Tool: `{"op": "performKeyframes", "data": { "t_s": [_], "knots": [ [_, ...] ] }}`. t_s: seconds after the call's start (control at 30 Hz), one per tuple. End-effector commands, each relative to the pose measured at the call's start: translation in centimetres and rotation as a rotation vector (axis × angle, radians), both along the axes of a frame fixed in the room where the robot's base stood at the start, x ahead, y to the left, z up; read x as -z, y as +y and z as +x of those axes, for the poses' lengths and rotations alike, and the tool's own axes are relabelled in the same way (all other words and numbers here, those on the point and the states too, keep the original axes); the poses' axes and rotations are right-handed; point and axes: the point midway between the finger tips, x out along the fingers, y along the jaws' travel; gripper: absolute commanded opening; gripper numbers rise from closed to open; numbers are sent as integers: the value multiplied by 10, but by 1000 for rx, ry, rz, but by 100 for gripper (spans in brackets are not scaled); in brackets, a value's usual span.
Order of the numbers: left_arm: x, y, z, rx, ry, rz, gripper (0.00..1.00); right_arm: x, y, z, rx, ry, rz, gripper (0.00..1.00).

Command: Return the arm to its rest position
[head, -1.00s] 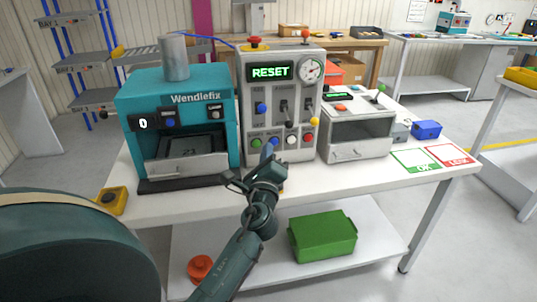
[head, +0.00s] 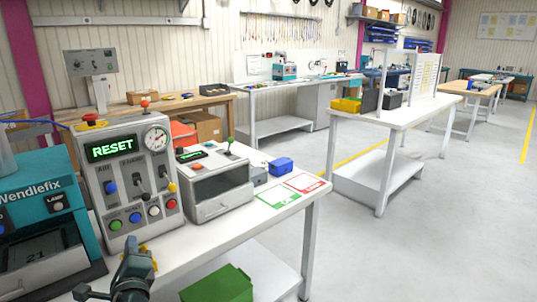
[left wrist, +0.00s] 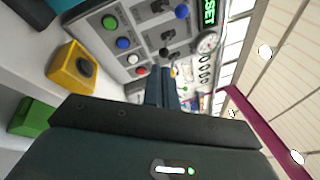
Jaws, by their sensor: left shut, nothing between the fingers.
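My left gripper (head: 132,250) is at the bottom left of the head view, in front of the grey control panel (head: 160,200) and below its row of buttons. It is shut and holds nothing. In the left wrist view its dark fingers (left wrist: 161,84) point towards the panel, which fills the upper middle, and stand apart from the buttons as far as I can tell. The panel's screen reads RESET in green. My right gripper is in neither view.
A teal Wendlefix machine (head: 35,225) stands left of the panel, a grey drawer unit (head: 217,190) right of it. A yellow button box (left wrist: 74,68) sits near my gripper. A green crate (head: 217,285) is on the lower shelf. Open floor lies to the right.

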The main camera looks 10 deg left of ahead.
Motion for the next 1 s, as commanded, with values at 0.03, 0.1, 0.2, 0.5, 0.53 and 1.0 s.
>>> {"op": "performKeyframes", "data": {
  "t_s": [0.03, 0.1, 0.2, 0.5, 0.53, 1.0],
  "knots": [
    [20, -12, -8, 51, 10, -109, 0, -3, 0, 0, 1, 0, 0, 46],
    [54, -35, -24, 130, 19, -336, 0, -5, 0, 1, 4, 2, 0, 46],
    [106, -77, -60, 211, 49, -748, 0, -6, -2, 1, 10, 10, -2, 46],
    [188, -190, -187, 68, 154, -1848, 0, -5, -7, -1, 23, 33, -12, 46],
    [190, -197, -195, 42, 158, -1915, 0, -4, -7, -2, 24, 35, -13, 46],
    [196, -218, -223, -66, 170, -2138, 0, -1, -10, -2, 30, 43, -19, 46]
  ]
}}
